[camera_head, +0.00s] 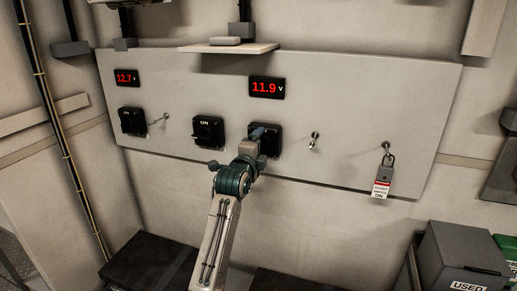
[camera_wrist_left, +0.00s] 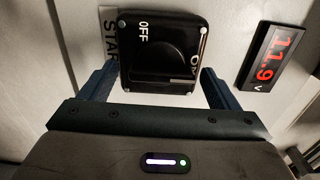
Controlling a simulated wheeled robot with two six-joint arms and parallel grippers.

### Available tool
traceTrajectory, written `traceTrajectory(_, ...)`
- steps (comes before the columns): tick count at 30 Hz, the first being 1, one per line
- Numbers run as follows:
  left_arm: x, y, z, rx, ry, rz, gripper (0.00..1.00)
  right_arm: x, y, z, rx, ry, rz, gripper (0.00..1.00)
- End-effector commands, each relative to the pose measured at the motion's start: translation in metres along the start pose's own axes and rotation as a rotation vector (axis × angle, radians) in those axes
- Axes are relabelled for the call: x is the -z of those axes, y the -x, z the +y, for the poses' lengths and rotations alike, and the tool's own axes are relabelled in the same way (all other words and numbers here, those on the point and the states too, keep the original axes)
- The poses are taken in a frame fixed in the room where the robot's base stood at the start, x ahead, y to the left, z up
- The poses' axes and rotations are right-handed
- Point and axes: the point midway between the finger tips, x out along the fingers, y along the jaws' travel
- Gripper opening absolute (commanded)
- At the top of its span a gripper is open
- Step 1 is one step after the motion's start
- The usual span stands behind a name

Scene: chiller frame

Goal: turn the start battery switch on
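The start battery switch (camera_head: 273,141) is a black square rotary switch on the pale panel, below the 11.9 V display (camera_head: 267,87). In the left wrist view the switch (camera_wrist_left: 165,42) fills the upper middle, with a partly covered "START" label (camera_wrist_left: 111,35) beside it. "OFF" and part of "ON" show on its face; its dark knob is hard to make out. My left gripper (camera_head: 257,137) is in front of the switch. In the left wrist view my left gripper (camera_wrist_left: 157,80) is open, one finger on each side of the switch; contact cannot be told. My right gripper is not in view.
Two similar black switches (camera_head: 132,121) (camera_head: 208,132) are left on the panel (camera_head: 350,110), under a 12.7 V display (camera_head: 126,78). A small toggle (camera_head: 314,139) and a tagged padlock (camera_head: 386,172) are right. A shelf (camera_head: 228,48) juts out above; a grey "USED" box (camera_head: 462,255) stands lower right.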

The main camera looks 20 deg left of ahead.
Motion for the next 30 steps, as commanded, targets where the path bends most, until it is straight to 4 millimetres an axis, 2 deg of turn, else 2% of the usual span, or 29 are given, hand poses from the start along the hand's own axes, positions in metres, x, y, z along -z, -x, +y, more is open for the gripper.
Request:
traceTrajectory(6,0.0,0.001,-0.001,0.002,0.001,0.0,0.84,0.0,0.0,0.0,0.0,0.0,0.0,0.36)
traceTrajectory(10,0.0,0.009,0.0,0.003,0.001,0.0,0.84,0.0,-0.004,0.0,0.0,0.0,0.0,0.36)
traceTrajectory(24,0.0,0.091,0.001,0.003,0.001,0.0,0.84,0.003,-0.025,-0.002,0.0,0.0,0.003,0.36)
traceTrajectory(30,0.0,0.107,0.0,0.001,0.001,0.0,0.84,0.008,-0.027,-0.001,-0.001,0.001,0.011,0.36)
